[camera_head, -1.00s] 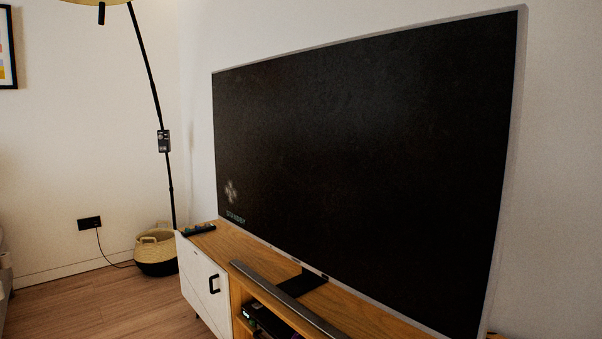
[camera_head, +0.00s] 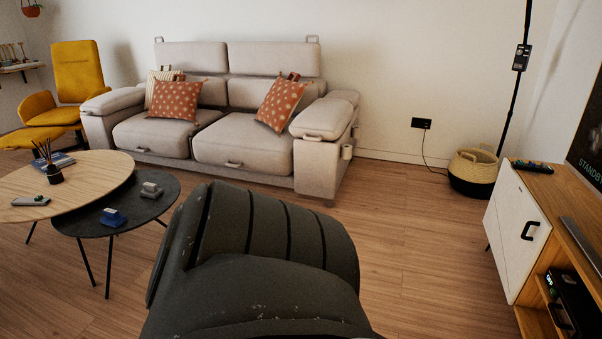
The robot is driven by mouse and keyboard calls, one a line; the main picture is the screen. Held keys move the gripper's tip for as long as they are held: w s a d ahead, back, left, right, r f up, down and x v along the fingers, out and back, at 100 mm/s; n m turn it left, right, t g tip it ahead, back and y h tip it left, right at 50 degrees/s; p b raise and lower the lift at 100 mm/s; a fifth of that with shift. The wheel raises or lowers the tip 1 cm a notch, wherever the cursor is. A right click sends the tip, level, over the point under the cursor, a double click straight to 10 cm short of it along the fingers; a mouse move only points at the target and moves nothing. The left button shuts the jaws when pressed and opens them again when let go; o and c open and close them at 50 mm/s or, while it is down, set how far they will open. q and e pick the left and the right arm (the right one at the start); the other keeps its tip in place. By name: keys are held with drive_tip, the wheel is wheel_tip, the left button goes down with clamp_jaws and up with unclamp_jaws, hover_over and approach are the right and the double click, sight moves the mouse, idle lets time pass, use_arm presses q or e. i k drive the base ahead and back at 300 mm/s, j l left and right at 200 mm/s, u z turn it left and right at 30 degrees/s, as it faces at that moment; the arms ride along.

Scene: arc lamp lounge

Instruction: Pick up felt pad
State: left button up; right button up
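I cannot make out a felt pad for certain in this view. On the dark round side table (camera_head: 80,220) sit a small blue item (camera_head: 113,217) and a small grey item (camera_head: 150,190), both too small to identify. A grey flat item (camera_head: 31,201) with a green spot lies on the light wood round table (camera_head: 85,165). A dark grey ribbed part of my own body fills the lower middle and hides the floor behind it. Neither of my grippers is in view.
A beige sofa (camera_head: 218,143) with patterned cushions stands at the back. A yellow armchair (camera_head: 78,73) is at the left. A white and wood TV cabinet (camera_head: 512,225), a basket (camera_head: 473,173) and a lamp pole (camera_head: 513,90) are at the right. Open wood floor (camera_head: 410,240) lies between.

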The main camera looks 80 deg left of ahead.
sight(152, 191)
drive_tip(key=u, duration=3.55)
drive_tip(key=z, duration=2.05)
drive_tip(key=u, duration=2)
drive_tip(key=i+u, duration=0.1)
